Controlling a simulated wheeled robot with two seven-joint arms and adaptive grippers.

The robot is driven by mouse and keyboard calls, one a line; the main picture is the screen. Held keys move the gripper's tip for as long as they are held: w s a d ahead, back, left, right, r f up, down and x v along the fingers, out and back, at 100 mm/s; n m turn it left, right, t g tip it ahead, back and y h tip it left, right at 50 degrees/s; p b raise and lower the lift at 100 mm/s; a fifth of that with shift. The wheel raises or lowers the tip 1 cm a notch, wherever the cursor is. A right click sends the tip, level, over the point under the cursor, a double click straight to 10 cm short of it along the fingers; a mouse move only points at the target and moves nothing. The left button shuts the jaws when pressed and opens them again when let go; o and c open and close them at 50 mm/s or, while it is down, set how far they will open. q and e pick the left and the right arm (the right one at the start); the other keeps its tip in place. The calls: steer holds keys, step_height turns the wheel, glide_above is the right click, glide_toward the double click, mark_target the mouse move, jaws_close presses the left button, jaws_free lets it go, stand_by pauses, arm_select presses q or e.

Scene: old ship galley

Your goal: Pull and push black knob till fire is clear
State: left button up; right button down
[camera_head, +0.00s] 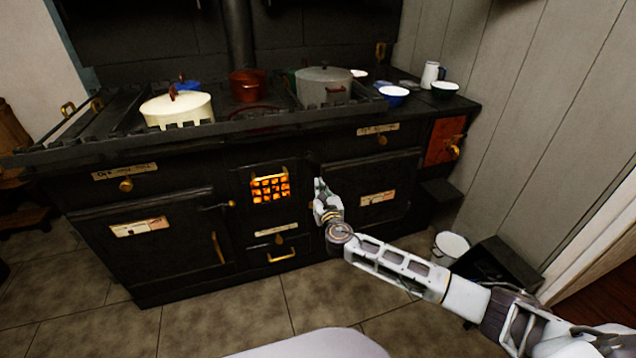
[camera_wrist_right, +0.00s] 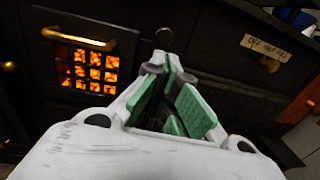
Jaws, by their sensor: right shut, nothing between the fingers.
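The black stove (camera_head: 240,163) stands ahead, with orange fire showing through a square grate (camera_head: 270,188) in its middle. The grate also shows at the left of the right wrist view (camera_wrist_right: 92,70). A small dark round piece, probably the black knob (camera_wrist_right: 163,38), shows just beyond my right fingertips in the wrist view. My right gripper (camera_head: 320,187) is at the stove front, just right of the grate. It is shut and empty, with green finger pads (camera_wrist_right: 178,95) in the wrist view. I cannot tell whether it touches the knob. My left gripper is out of view.
Pots, including a cream one (camera_head: 177,109), a red one (camera_head: 248,86) and a grey one (camera_head: 324,88), stand on the stove top. Oven doors flank the grate. A white bucket (camera_head: 451,246) stands on the floor at right. The tiled floor (camera_head: 235,310) in front is clear.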

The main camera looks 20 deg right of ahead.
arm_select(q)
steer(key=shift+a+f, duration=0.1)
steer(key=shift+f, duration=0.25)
arm_select(e)
steer(key=shift+s, duration=0.3)
